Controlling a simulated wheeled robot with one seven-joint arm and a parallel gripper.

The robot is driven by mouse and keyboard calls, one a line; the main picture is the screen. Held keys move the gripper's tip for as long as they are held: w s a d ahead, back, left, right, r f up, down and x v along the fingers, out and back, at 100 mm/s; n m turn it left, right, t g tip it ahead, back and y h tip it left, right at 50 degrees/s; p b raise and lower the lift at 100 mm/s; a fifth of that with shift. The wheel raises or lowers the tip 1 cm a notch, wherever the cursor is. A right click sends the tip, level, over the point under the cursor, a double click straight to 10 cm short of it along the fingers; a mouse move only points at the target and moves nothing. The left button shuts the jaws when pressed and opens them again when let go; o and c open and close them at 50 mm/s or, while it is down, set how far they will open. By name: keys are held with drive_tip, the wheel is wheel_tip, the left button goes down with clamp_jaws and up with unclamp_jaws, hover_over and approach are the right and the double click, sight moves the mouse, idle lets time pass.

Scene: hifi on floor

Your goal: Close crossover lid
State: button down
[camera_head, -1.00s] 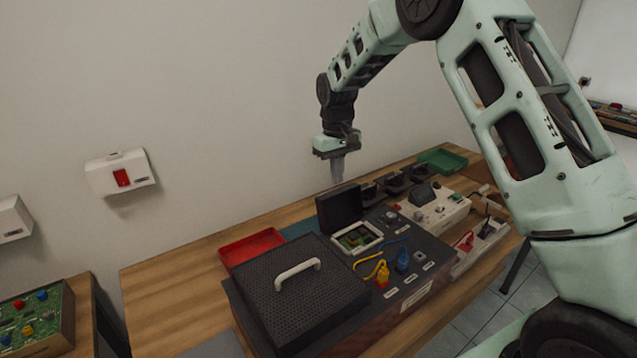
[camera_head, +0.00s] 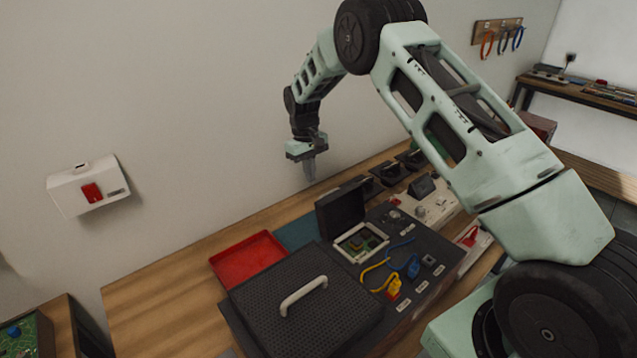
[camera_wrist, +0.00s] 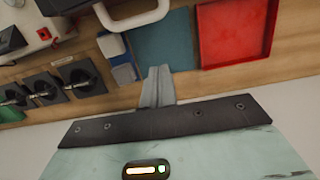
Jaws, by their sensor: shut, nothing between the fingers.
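The crossover lid (camera_head: 341,209) is a small dark panel standing raised at the back of a white-framed bay (camera_head: 361,242) in the black console. A green circuit board (camera_head: 360,241) shows inside the bay. My gripper (camera_head: 310,173) points down above and behind the lid, a little to its left in the head view, apart from it. Its fingers are together and empty. In the wrist view my gripper (camera_wrist: 158,84) is over the bench strip beside a blue mat (camera_wrist: 163,40). I cannot surely make out the lid in the wrist view.
A black perforated cover (camera_head: 305,302) with a white handle fills the console's left part. A red tray (camera_head: 248,259) lies behind it. Black holders (camera_head: 388,173) line the back. The wall is close behind.

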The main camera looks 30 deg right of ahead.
sight(337, 209)
drive_tip(key=s+f+p, duration=0.2)
drive_tip(key=p, duration=0.1)
drive_tip(key=s+f+p, duration=0.1)
drive_tip(key=s, duration=0.1)
drive_tip(key=shift+s+d, duration=0.1)
drive_tip(key=shift+d, duration=0.25)
drive_tip(key=shift+r, duration=0.1)
